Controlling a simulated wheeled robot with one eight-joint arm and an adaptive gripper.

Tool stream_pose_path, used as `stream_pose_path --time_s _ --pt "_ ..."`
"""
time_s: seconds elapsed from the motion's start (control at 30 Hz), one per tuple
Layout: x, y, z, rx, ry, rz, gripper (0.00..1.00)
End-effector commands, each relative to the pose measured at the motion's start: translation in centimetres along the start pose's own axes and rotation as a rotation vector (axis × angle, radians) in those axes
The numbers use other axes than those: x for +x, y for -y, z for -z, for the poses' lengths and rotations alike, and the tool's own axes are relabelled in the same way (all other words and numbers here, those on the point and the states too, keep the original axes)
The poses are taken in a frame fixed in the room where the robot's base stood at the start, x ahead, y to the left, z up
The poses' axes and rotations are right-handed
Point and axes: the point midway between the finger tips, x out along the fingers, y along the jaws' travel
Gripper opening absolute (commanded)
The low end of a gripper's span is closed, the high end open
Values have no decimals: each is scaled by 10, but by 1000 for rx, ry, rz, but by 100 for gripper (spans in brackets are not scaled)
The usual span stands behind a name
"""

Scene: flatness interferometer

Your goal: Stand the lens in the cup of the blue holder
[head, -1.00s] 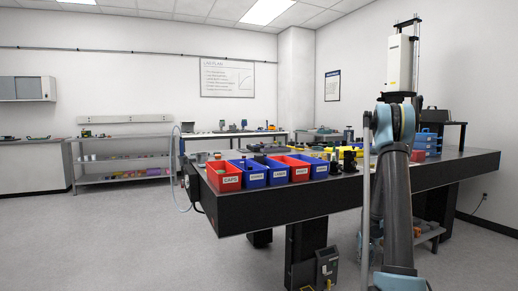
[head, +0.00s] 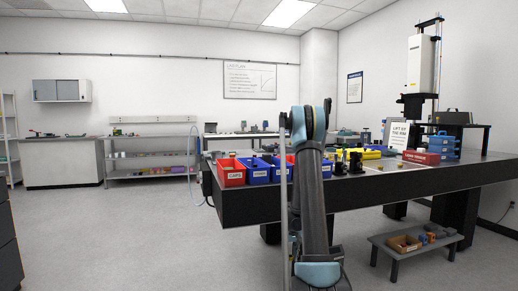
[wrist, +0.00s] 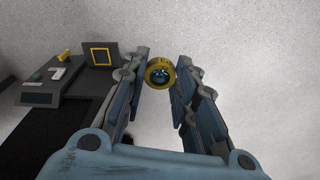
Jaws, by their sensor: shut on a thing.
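In the wrist view, my gripper (wrist: 160,75) has its fingertips on either side of a small round lens (wrist: 159,72) with a gold rim and dark blue glass. The gripper is shut on the lens, above a pale speckled floor. In the head view my arm stands in front of the table, and the gripper and lens cannot be made out. I cannot pick out the blue holder with its cup in either view.
A dark device (wrist: 102,56) with a yellow square outline lies left of the gripper. The black table (head: 400,186) carries a red bin (head: 231,178), blue bins, a sign (head: 398,133) and a red box (head: 421,158). A low grey bench (head: 412,254) holds a wooden box (head: 404,243).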

Motion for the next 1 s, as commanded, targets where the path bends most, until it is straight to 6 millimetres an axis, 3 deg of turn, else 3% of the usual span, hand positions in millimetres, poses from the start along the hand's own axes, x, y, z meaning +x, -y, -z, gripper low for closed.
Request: stream_pose_path --time_s 0.43,0.57,0.77,1.0 --pt "0 -1 0 1 0 0 5" --pt "-4 -11 -3 31 0 -4 5" --pt "-28 -67 -26 210 0 -27 5" --pt "-67 -147 -76 516 0 -63 5"
